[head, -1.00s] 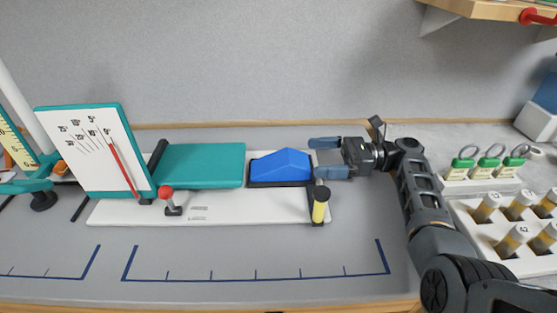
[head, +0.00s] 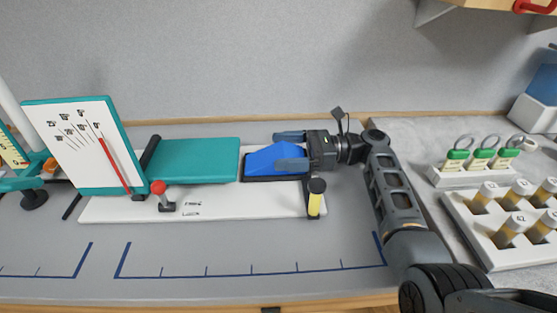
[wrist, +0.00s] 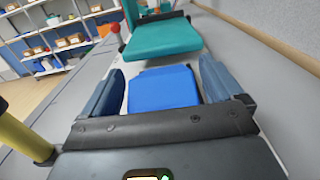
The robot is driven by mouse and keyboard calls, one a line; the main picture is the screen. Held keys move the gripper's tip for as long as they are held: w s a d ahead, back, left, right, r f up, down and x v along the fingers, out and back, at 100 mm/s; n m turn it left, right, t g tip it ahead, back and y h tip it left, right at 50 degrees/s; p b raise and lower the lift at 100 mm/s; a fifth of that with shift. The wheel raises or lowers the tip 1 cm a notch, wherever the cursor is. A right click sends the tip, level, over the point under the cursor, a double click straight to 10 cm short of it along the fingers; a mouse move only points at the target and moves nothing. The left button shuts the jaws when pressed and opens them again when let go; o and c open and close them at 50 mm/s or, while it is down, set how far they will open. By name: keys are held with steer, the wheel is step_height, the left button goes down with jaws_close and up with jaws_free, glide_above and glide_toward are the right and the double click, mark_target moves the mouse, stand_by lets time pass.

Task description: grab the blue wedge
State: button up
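The blue wedge (head: 268,158) lies in a dark tray at the right end of a white base board, right of a teal pad. It also shows in the wrist view (wrist: 163,88), between my fingers. My gripper (head: 290,150) comes in from the right with its two blue-grey fingers apart. One finger is on the far side of the wedge and one on the near side. In the wrist view, gaps show between the wedge and each finger (wrist: 162,90). The near finger hides part of the wedge in the head view.
The teal pad (head: 195,160) adjoins the tray. A yellow post with a black top (head: 315,199) stands close on the near side of my gripper. A red-knobbed lever (head: 160,193) and a scale panel (head: 75,145) stand left. A vial rack (head: 480,232) is right.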

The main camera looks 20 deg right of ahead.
steer(key=c, duration=0.9)
steer(key=shift+o, duration=0.2)
